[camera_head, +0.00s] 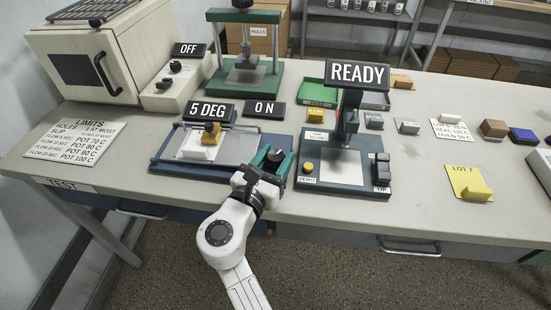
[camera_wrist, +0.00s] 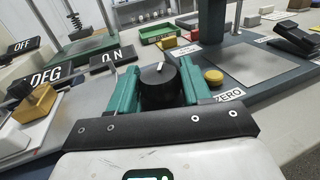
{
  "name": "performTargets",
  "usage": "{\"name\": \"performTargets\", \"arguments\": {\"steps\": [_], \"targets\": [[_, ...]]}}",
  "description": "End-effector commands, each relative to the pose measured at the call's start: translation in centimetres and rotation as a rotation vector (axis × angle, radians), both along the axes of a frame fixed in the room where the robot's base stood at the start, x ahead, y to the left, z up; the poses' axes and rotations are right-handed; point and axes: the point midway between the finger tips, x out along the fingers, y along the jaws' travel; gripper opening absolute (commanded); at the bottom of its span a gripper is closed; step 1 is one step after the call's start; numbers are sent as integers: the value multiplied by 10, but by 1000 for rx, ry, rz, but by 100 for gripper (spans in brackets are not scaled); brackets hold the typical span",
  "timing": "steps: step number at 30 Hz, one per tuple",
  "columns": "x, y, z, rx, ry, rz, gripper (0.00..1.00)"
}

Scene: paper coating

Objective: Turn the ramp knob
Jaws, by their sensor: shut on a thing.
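The ramp knob (camera_wrist: 158,88) is black and round with a white mark on top. It sits at the right end of the blue ramp device (camera_head: 162,160), whose signs read "5 DEG" (camera_head: 209,111) and "ON" (camera_head: 264,109). My gripper (camera_wrist: 158,82) has its two teal fingers on either side of the knob and is shut on it. In the head view my gripper (camera_head: 273,160) also shows at the knob, which it partly hides.
A device with a "READY" sign (camera_head: 358,73) and a yellow button (camera_head: 308,167) stands close to the right of my gripper. A green press (camera_head: 245,72) and a beige oven (camera_head: 85,65) stand behind.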

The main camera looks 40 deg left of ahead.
Motion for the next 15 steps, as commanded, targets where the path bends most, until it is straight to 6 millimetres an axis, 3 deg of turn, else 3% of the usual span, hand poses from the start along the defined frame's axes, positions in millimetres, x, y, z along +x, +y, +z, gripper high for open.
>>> {"name": "performTargets", "arguments": {"steps": [15], "targets": [[0, 2, 0, -2, -1, -300, 18]]}}
